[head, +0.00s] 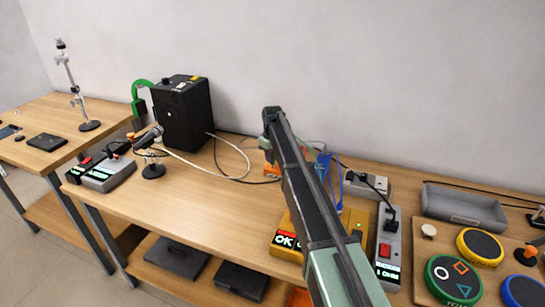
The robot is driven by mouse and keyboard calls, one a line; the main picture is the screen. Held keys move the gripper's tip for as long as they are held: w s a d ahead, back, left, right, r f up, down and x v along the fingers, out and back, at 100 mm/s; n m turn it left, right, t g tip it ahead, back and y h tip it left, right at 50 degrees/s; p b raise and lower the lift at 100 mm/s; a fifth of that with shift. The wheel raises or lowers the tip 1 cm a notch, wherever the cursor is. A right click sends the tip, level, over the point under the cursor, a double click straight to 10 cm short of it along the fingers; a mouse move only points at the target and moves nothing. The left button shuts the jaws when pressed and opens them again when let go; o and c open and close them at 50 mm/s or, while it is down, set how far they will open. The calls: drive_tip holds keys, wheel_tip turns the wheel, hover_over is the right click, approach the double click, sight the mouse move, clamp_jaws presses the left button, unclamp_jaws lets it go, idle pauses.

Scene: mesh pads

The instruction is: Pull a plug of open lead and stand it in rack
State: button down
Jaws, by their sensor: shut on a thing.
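My arm crosses the middle of the view, and its upper links hide my gripper's jaws and whatever is between them. A blue upright frame (326,180), possibly the rack, stands just right of my arm and is partly covered by it. A yellow tester (282,243) with a lit OK display sits partly behind my arm. A grey unit (388,247) with a red switch and a 1 OHM display stands to its right, with a black plug and cable at its top. A small orange piece (272,171) shows left of my arm; I cannot tell what it is.
A black box (183,113) stands at the back, with a white cable looping right from it. Grey units (108,175) and a small stand (153,170) are at the left. A grey tray (464,206) and round pads (452,279) are at the right. The bench's left-middle is clear.

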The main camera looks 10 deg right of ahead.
drive_tip(key=shift+f+b, duration=0.8)
drive_tip(key=shift+f, duration=0.1)
drive_tip(key=c, duration=0.9)
unclamp_jaws()
wheel_tip(320, 180, up, 11)
drive_tip(key=p, duration=1.1)
drive_tip(key=shift+r, duration=0.1)
drive_tip(key=shift+f, duration=0.2)
